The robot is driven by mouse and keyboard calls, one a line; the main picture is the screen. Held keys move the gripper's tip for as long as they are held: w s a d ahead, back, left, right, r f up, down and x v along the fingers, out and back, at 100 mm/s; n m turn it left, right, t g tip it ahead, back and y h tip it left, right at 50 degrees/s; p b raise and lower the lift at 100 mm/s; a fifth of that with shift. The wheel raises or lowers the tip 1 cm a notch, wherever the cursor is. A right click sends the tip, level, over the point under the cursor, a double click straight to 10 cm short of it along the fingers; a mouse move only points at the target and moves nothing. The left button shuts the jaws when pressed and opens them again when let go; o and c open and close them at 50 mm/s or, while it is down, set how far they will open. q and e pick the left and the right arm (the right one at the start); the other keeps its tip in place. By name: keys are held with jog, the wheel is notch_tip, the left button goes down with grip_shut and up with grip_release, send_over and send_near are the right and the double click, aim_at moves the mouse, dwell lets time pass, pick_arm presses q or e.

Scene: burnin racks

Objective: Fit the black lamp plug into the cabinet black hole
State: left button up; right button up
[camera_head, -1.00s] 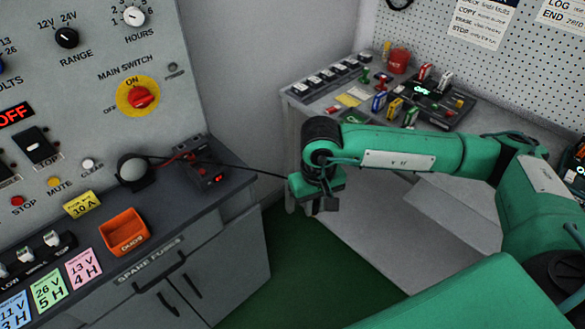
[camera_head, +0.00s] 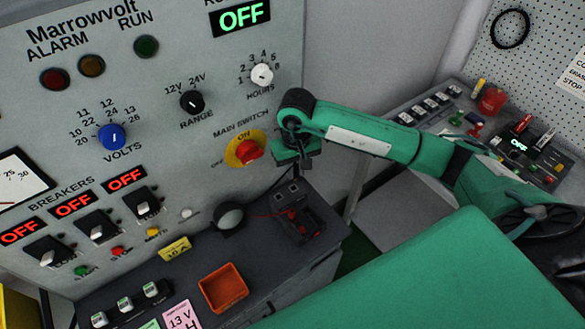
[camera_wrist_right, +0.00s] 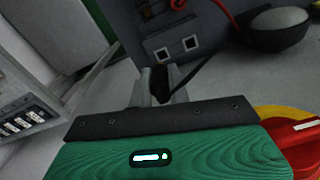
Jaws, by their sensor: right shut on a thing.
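My right gripper (camera_head: 303,164) is in front of the cabinet (camera_head: 205,55), just right of the red main switch (camera_head: 249,151). In the right wrist view its two fingers (camera_wrist_right: 160,92) are shut on the black lamp plug (camera_wrist_right: 160,80). A dark cord runs from the plug up and right toward the round lamp (camera_wrist_right: 279,27). The lamp (camera_head: 230,217) sits on the bench below the switch. The cabinet's black hole is not visible in the head view; my right gripper and wrist cover the area beside the switch. My left gripper is out of view.
A dark box with red leads and two square sockets (camera_head: 303,228) stands on the bench below my gripper. An orange bin (camera_head: 223,288) and a yellow tag (camera_head: 174,248) are nearby. The red switch knob (camera_wrist_right: 305,145) is close beside my gripper.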

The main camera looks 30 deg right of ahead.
jog(key=shift+w+a+r, duration=0.1)
jog(key=shift+w+a, duration=0.05)
jog(key=shift+w, duration=0.2)
jog(key=shift+s+f, duration=0.15)
jog(key=shift+f, duration=1.5)
pick_arm(q)
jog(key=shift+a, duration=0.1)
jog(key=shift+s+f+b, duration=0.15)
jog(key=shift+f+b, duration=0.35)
jog(key=shift+b, duration=0.15)
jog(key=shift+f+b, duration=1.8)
pick_arm(e)
jog(key=shift+f, duration=0.4)
dwell(0.7)
